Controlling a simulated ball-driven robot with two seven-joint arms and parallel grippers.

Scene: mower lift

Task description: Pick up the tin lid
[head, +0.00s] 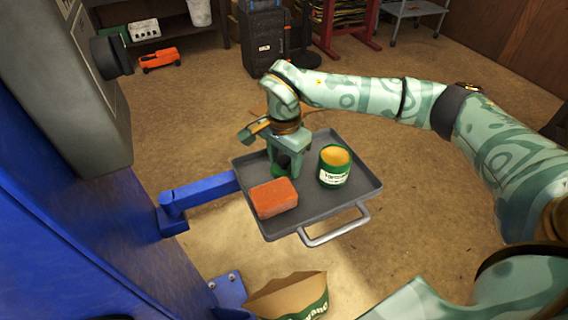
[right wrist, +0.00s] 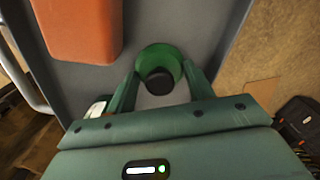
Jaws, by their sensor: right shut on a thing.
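The tin lid is a green disc with a dark round knob. In the right wrist view the lid (right wrist: 160,57) lies between the fingertips of my right gripper (right wrist: 161,72), which is shut on it. In the head view my right gripper (head: 285,165) points down over the grey tray and mostly hides the lid (head: 280,173). Whether the lid touches the tray I cannot tell. The open green tin (head: 334,177) stands upright to the right of the gripper, with yellow-brown contents showing. My left gripper is not in view.
An orange-red block (head: 273,198) lies on the grey tray (head: 325,208), in front of the gripper. The tray has a metal handle (head: 333,228) and joins a blue arm (head: 200,192) at left. Floor to the right is clear.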

